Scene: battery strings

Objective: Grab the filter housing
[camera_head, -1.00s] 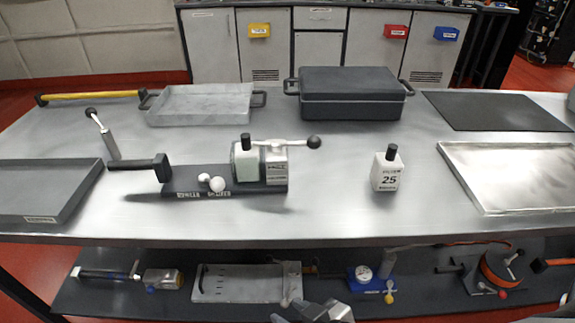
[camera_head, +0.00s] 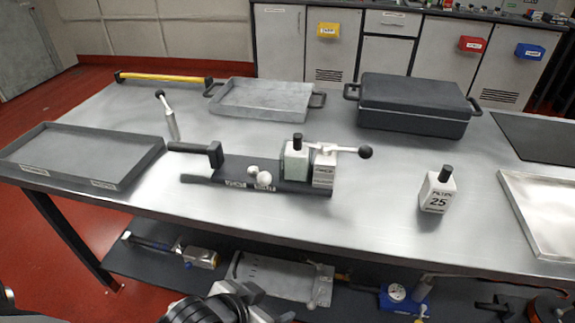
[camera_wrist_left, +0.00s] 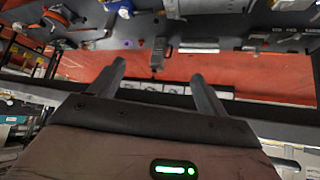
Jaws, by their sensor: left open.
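A small white block with a black cap, marked "FILTER 25" (camera_head: 437,192), stands upright and alone on the metal table (camera_head: 370,225), right of centre. A similar pale green block with a black cap (camera_head: 296,160) sits in a dark fixture (camera_head: 215,170) beside a white block and a lever with a black knob. Which of them is the filter housing I cannot tell for certain. My left gripper (camera_head: 250,295) is low at the bottom edge, below the table top and apart from both. Its open, empty fingers show in the left wrist view (camera_wrist_left: 158,80). My right gripper is out of view.
A grey tray (camera_head: 80,178) lies at left, a handled tray (camera_head: 262,112) and a dark lidded case (camera_head: 415,98) at the back. A shallow metal tray (camera_head: 545,215) is at right. A lower shelf holds tools and a gauge (camera_head: 396,293). The table's front is mostly clear.

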